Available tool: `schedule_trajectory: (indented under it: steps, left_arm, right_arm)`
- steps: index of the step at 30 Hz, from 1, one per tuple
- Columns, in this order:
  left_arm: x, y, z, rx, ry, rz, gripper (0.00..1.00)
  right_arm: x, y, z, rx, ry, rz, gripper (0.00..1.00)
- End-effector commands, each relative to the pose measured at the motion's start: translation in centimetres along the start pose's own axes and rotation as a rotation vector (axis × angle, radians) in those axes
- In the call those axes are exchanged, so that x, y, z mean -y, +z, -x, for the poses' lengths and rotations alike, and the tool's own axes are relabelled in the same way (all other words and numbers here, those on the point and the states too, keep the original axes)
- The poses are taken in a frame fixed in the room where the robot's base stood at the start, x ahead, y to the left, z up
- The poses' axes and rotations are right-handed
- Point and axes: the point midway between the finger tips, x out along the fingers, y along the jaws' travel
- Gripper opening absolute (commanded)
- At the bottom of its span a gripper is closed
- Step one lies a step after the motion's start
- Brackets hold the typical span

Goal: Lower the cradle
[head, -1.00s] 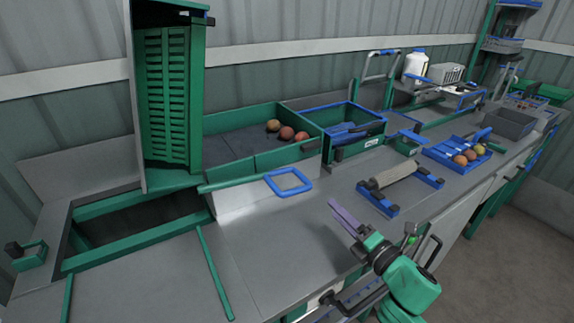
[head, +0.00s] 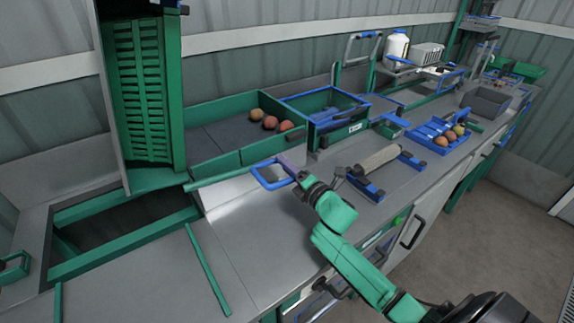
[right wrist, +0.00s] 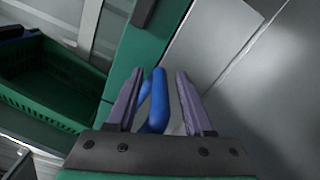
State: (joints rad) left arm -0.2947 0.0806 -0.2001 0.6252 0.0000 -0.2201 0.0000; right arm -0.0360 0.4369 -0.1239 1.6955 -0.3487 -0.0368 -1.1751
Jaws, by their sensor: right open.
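The cradle (head: 146,95) stands upright at the left in the head view, a tall green slatted frame beside a dark opening in the bench. A green bar (head: 232,174) runs right from its foot to a blue loop handle (head: 262,184). My right gripper (head: 290,165) is open at the right side of this loop. In the right wrist view, a blue bar of the handle (right wrist: 155,105) lies between the open purple fingers (right wrist: 158,95); I cannot tell whether they touch it. My left gripper is not in view.
A green tray (head: 243,155) with several tomatoes lies behind the handle. A blue-edged bin (head: 340,138), a roller on a blue stand (head: 378,160) and a blue tray (head: 425,137) with tomatoes stand to the right. The front bench top (head: 262,235) is mostly clear.

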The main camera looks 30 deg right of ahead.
Motion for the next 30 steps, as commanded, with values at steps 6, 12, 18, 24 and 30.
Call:
schedule_trajectory:
  steps: [6, 12, 18, 24, 30]
  left_arm:
    - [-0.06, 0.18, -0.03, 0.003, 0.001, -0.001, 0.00]
    - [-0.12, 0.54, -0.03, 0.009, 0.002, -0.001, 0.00]
    - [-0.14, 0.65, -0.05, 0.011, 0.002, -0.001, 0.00]
    - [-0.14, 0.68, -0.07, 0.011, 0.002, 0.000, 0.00]
    - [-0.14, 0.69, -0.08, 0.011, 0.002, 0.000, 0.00]
  right_arm:
    - [0.00, -0.02, -0.05, 0.000, 0.001, -0.001, 0.48]
    - [0.09, -0.05, -0.02, 0.000, -0.001, -0.001, 0.00]
    - [0.22, -0.12, 0.02, -0.002, -0.003, -0.001, 0.00]
    - [0.33, -0.20, 0.04, -0.003, -0.005, -0.002, 0.00]
    - [0.44, -0.27, 0.06, -0.004, -0.007, -0.002, 0.00]
